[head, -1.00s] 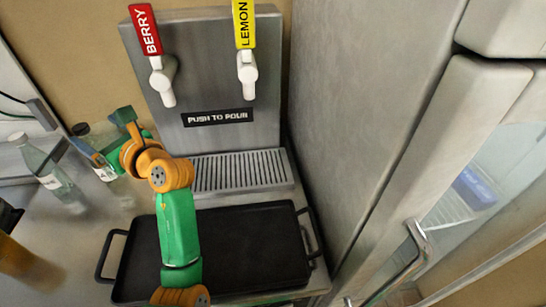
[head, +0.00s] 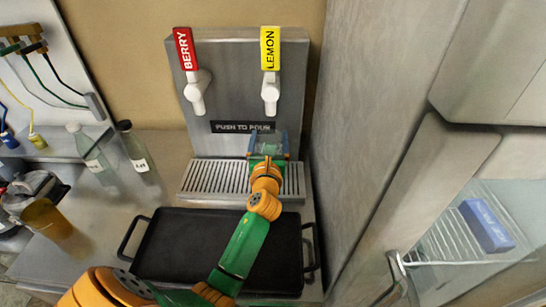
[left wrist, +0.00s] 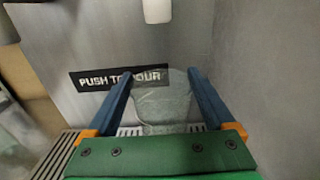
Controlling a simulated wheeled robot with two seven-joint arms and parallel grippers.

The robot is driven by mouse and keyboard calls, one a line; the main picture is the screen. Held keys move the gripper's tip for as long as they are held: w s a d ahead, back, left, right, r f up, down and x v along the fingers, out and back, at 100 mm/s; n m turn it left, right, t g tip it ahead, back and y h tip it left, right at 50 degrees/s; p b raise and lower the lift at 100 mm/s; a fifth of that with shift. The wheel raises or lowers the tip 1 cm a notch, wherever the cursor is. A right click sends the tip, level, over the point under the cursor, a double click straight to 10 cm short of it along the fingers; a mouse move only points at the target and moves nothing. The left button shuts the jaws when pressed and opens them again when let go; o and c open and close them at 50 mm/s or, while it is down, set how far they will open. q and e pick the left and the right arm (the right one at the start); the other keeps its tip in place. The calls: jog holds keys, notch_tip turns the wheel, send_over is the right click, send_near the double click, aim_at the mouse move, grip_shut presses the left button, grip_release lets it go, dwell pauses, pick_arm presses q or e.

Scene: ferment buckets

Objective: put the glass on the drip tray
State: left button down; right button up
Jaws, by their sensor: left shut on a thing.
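The clear glass (left wrist: 165,100) is between the blue fingers of my left gripper (left wrist: 160,78) in the left wrist view, and the gripper is shut on it. In the head view my left gripper (head: 268,141) is over the right part of the slotted metal drip tray (head: 205,179), below the lemon tap. The glass is faint there and partly hidden by the gripper. I cannot tell whether its base touches the tray. The tray's slots (left wrist: 62,155) also show in the left wrist view. My right gripper is not in view.
The dispenser has a red berry tap (head: 187,65) and a yellow lemon tap (head: 270,65). A black griddle tray (head: 185,245) lies in front. Two bottles (head: 92,152) (head: 135,148) and an amber jug (head: 47,217) stand left. A tall metal cabinet (head: 375,130) closes off the right.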

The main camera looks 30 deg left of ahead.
pick_arm(q)
jog(key=f+b, duration=0.1)
jog(key=f, duration=0.1)
jog(key=w+f, duration=0.1)
jog(key=w+f+b, duration=0.1)
jog(key=f, duration=0.1)
jog(key=shift+a+f+b, duration=0.3)
jog(key=shift+b, duration=0.05)
jog(key=shift+f, duration=0.15)
grip_release()
jog(key=shift+s, duration=0.1)
